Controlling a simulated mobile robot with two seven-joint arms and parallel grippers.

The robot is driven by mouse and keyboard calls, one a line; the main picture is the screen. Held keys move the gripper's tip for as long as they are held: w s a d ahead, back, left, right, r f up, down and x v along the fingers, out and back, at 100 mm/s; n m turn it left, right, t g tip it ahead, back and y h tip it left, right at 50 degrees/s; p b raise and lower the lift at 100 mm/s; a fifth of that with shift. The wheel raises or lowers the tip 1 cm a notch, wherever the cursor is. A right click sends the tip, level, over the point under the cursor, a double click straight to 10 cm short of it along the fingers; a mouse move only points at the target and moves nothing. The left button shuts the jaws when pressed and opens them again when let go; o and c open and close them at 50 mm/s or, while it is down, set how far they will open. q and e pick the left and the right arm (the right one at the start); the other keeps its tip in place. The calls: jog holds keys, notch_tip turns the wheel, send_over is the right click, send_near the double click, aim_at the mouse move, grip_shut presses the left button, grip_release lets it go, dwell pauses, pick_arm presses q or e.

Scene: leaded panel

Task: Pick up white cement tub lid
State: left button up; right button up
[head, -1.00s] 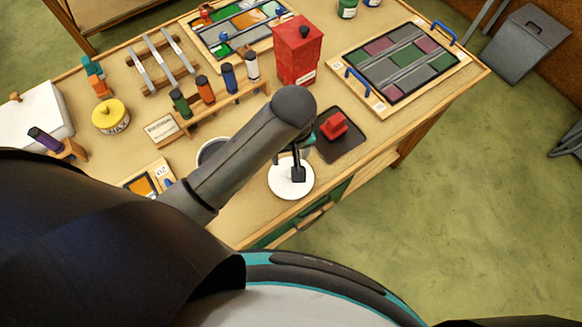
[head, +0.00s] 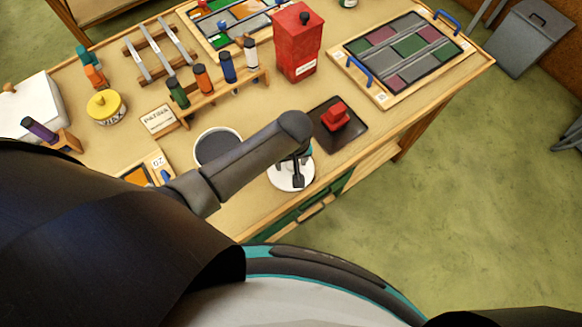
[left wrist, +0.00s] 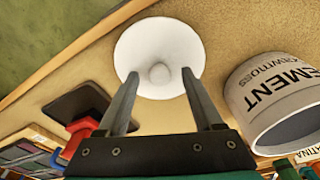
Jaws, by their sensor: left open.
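The white cement tub lid (head: 281,182) lies flat near the front edge of the bench, partly covered by my left gripper (head: 297,180). In the left wrist view the lid (left wrist: 158,40) is a white disc with a round knob in its middle. My left gripper (left wrist: 159,73) is open and empty there, its fingertips overlapping the lid's near part on either side of the knob. I cannot tell the remaining height above the lid. The cement tub (head: 218,150) stands open beside it, and shows large in the left wrist view (left wrist: 262,96). My right gripper is not in view.
A red block on a dark mat (head: 349,146) lies right of the lid. A red canister (head: 297,45) and a rack of coloured bottles (head: 226,97) stand behind. A leaded panel (head: 405,50) lies at the far right. The bench's front edge is close to the lid.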

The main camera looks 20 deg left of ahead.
pick_arm(q)
jog(key=shift+f, duration=0.25)
jog(key=shift+c, duration=0.2)
grip_shut()
dwell(0.3)
